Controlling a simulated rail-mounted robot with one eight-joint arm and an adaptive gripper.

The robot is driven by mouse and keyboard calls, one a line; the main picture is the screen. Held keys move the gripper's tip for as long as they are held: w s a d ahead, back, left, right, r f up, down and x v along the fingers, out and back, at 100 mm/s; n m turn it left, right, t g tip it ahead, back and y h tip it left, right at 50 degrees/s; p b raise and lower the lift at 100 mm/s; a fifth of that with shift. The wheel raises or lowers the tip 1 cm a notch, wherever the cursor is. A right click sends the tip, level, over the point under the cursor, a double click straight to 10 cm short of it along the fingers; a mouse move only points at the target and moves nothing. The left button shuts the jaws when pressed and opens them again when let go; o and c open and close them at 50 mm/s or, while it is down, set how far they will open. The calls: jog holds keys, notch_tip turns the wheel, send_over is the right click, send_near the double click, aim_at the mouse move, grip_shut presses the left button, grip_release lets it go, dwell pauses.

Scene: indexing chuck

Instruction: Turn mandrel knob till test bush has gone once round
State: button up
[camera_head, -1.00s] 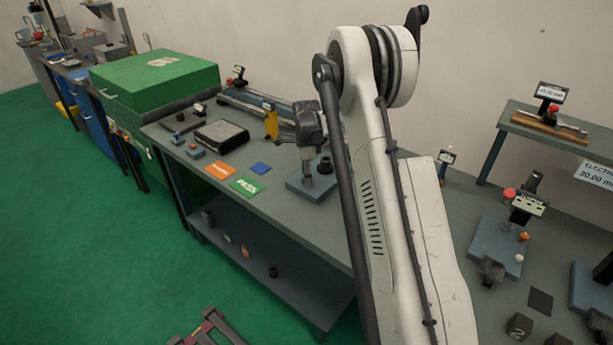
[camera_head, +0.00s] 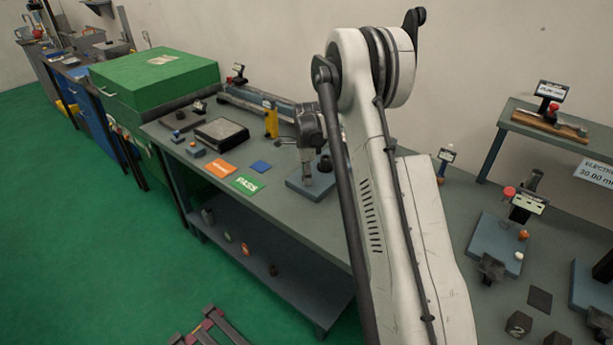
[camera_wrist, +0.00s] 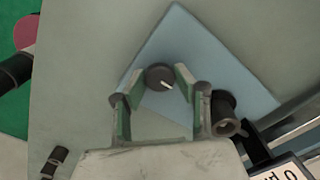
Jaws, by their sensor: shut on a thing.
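The mandrel knob (camera_wrist: 160,77) is a dark round knob with a white index mark. In the wrist view it sits over the blue base plate (camera_wrist: 225,75), and the mark points down and right. My gripper (camera_wrist: 158,84) has its green-padded fingers closed on either side of the knob. The test bush appears to be the dark hollow cylinder (camera_wrist: 225,108) at the plate's right corner. In the head view my gripper (camera_head: 308,181) reaches down over the plate (camera_head: 296,188), and the dark cylinder (camera_head: 325,163) stands just right of it. The knob is hidden there by my gripper.
A green PASS card (camera_head: 247,185), an orange card (camera_head: 222,168) and a small blue square (camera_head: 261,167) lie left of the plate. A yellow upright piece (camera_head: 271,122) stands behind. The bench front right of the plate is clear.

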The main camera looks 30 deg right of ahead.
jog(key=shift+f+n+b, duration=0.1)
jog(key=shift+n+b, duration=0.2)
jog(key=shift+b, duration=0.15)
jog(key=shift+f+n+b, duration=0.1)
jog(key=shift+n+b, duration=0.9)
jog(key=shift+b, duration=0.25)
jog(key=n+b, duration=0.2)
jog(key=shift+n+b, duration=0.35)
jog(key=shift+n, duration=0.05)
jog(key=n+b, duration=0.4)
jog(key=n, duration=0.2)
jog(key=n+b, duration=0.3)
jog(key=n, duration=0.3)
jog(key=shift+n, duration=0.3)
jog(key=n+b, duration=0.1)
jog(key=n, duration=0.1)
jog(key=n+b, duration=0.1)
jog(key=n, duration=0.2)
jog(key=shift+r+n, duration=0.2)
jog(key=shift+n, duration=0.1)
jog(key=o, duration=1.2)
jog(key=shift+c, duration=0.2)
